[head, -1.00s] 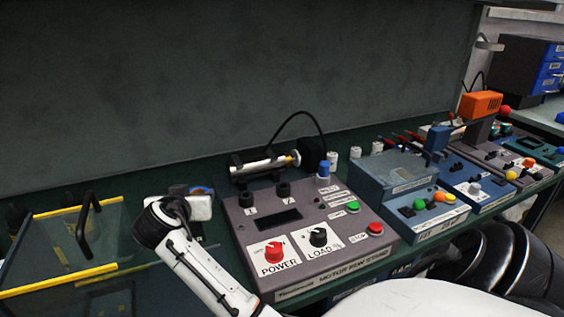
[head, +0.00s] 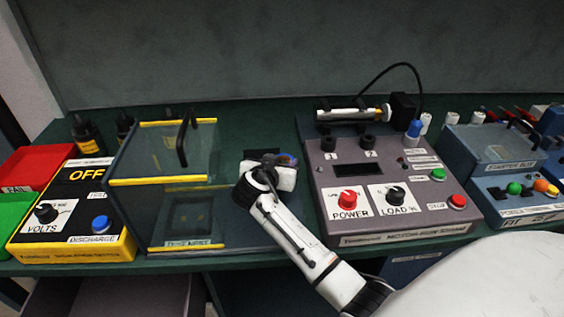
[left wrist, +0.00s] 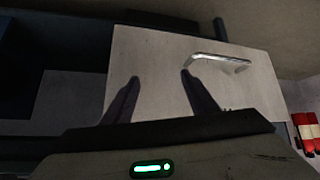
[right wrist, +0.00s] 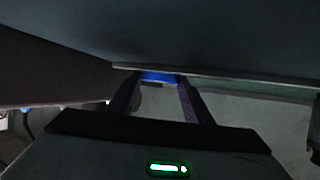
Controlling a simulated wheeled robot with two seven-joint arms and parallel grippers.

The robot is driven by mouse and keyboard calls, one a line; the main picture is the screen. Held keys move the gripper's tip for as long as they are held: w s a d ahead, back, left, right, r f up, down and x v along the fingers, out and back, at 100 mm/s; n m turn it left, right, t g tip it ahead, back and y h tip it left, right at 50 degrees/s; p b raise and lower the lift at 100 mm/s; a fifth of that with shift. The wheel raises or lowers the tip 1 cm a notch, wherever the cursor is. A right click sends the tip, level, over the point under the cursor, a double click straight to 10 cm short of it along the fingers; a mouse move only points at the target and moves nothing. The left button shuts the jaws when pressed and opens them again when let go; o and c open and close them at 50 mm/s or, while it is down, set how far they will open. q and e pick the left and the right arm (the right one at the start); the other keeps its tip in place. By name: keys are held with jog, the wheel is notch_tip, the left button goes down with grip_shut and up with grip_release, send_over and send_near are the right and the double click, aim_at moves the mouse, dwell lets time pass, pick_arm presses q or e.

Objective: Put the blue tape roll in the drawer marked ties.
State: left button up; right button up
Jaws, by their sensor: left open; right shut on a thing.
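My right gripper (head: 280,162) is in the head view, above the bench between the clear-lidded box and the motor stand. It is shut on a blue thing (head: 288,160), mostly hidden by the gripper, which I take to be the blue tape roll. A blue patch of it also shows between the fingertips in the right wrist view (right wrist: 160,78). My left gripper (left wrist: 160,78) is open and empty in the left wrist view, its fingers before a pale panel (left wrist: 150,55) with a metal bar handle (left wrist: 222,62), likely a drawer front. No ties label is readable.
The clear box (head: 165,180) with yellow edges stands left of my right gripper; the grey motor stand (head: 385,185) stands right. A yellow-black tester (head: 75,215) and red tray (head: 35,168) are farther left. Dark compartments lie under the bench. A red-and-white object (left wrist: 306,132) is right in the left wrist view.

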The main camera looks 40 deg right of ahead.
jog(key=shift+f, duration=0.2)
jog(key=o, duration=1)
jog(key=shift+r, duration=0.1)
